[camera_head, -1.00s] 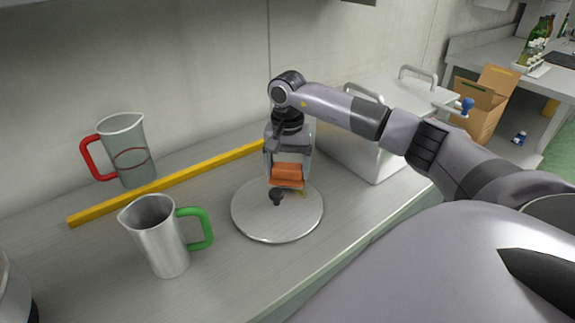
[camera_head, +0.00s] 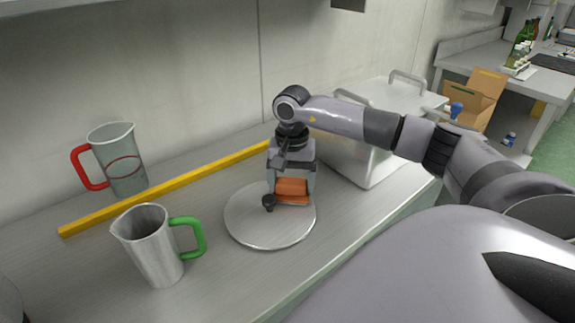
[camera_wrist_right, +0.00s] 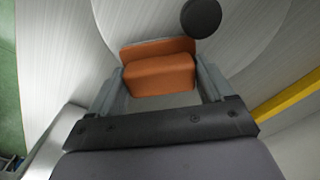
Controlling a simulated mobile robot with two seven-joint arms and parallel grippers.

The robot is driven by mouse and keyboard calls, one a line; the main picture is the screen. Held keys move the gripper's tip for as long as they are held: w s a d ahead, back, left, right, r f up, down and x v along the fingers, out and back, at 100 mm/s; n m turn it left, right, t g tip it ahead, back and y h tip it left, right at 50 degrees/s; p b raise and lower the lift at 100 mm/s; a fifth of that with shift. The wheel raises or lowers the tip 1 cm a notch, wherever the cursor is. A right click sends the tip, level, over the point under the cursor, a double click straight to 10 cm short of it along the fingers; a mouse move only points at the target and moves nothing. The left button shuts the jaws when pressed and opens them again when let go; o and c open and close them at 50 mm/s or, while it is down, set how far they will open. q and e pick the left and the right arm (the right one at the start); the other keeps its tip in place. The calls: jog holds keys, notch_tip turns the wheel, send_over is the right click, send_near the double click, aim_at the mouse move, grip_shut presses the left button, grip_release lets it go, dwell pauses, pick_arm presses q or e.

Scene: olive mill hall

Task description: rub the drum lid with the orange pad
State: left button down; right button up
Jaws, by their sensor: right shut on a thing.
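The drum lid (camera_head: 250,228) is a round pale-grey metal disc lying flat on the bench, with a dark round knob (camera_head: 268,201) near its middle. My right gripper (camera_head: 291,191) points down over the lid, just right of the knob, and is shut on the orange pad (camera_head: 292,187). The pad is a block with a flat flange, held low at the lid; I cannot tell for sure whether it touches. In the right wrist view the pad (camera_wrist_right: 160,75) sits between both fingers, with the knob (camera_wrist_right: 201,17) close beside it. My left gripper is out of view.
A steel jug with a green handle (camera_head: 152,250) stands left of the lid. A clear jug with a red handle (camera_head: 122,170) stands behind a yellow bar (camera_head: 170,186). A lidded metal box (camera_head: 365,165) is close behind my right gripper. The bench in front is clear.

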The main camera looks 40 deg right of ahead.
aim_at(303, 200)
jog(key=shift+s+f, duration=0.15)
jog(key=shift+s, duration=1.7)
jog(key=shift+w+d+b, duration=0.1)
jog(key=shift+w+b, duration=0.5)
jog(key=shift+w, duration=3.2)
notch_tip(303, 200, up, 6)
jog(key=p, duration=0.4)
jog(key=shift+p, duration=0.3)
jog(key=shift+r, duration=1.55)
